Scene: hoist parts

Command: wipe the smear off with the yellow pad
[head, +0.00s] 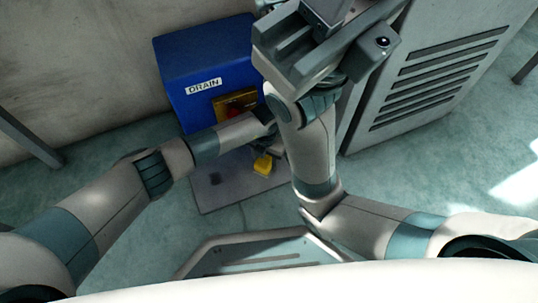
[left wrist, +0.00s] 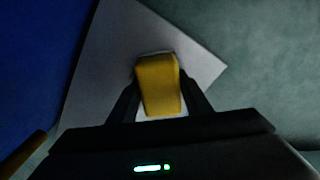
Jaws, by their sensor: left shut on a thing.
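The yellow pad (head: 263,165) is held low over a grey plate (head: 235,195) on the floor in front of the blue box. My left gripper (head: 264,153) is shut on the pad. In the left wrist view the yellow pad (left wrist: 159,84) sits between the two dark fingers, over the pale plate (left wrist: 100,75). I cannot tell whether the pad touches the plate. A dark smear (head: 215,179) shows on the plate, left of the pad. My right gripper (head: 305,50) is raised at the top of the head view; its fingertips cannot be made out.
A blue box (head: 190,65) labelled DRAIN, with a red and yellow part (head: 236,107) on its front, stands behind the plate. A grey louvred cabinet (head: 425,85) stands at the right. The floor left of the plate is clear.

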